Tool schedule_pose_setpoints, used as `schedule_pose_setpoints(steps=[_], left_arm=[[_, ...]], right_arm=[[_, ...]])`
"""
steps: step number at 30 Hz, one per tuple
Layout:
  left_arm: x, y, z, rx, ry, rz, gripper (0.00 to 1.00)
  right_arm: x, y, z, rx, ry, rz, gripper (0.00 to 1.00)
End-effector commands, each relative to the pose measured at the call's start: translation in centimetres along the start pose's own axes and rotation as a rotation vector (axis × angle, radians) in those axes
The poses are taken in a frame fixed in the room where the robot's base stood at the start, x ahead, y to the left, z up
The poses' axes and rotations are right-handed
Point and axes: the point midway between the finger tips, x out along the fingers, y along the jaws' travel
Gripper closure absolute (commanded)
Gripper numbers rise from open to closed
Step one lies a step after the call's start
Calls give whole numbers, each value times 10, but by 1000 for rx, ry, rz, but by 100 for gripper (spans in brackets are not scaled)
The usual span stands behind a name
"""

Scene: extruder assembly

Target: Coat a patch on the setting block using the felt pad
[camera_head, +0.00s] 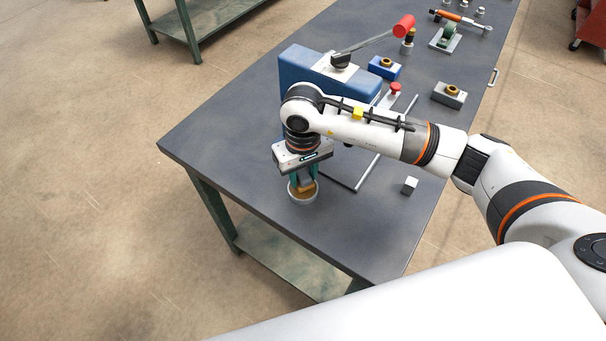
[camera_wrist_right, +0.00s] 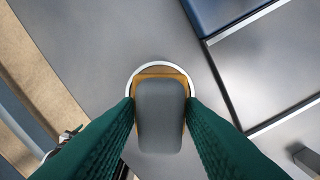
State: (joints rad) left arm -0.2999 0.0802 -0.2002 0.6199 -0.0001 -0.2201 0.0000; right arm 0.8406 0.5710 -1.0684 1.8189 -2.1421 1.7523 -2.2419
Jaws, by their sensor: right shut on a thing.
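My right gripper (camera_head: 303,183) points down near the table's near left part, its green fingers shut on the felt pad (camera_wrist_right: 160,115). The pad has a grey rounded grip on a tan base. It sits in or just over a round, white-rimmed dish (camera_head: 303,202); I cannot tell whether it touches the bottom. The dish rim also shows in the right wrist view (camera_wrist_right: 157,65). A grey block with a brass ring (camera_head: 449,95) and a blue block with a brass ring (camera_head: 384,68) stand farther back; I cannot tell which is the setting block. My left gripper is out of view.
A large blue machine body (camera_head: 310,75) with a red-ended lever (camera_head: 403,26) stands behind my right gripper. A thin metal frame lies beside it, partly hidden by my arm. The table's (camera_head: 235,160) near left corner is clear.

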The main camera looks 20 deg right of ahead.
Motion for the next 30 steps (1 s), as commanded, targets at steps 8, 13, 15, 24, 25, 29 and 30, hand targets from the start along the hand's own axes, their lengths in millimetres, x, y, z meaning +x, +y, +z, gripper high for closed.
schedule_pose_setpoints(steps=[8,13,15,24,25,29,30], left_arm=[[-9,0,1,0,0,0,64],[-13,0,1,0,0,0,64],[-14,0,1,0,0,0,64],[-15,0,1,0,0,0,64],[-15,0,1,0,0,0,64],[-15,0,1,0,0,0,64],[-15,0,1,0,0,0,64]], right_arm=[[-26,0,1,0,-3,-1,83],[-38,0,1,0,-3,-1,83],[-43,0,1,0,-3,-1,83],[-46,0,0,1,-1,0,83],[-46,0,0,1,-1,0,83],[-46,0,0,1,-2,0,83],[-46,0,0,1,-2,0,83]])
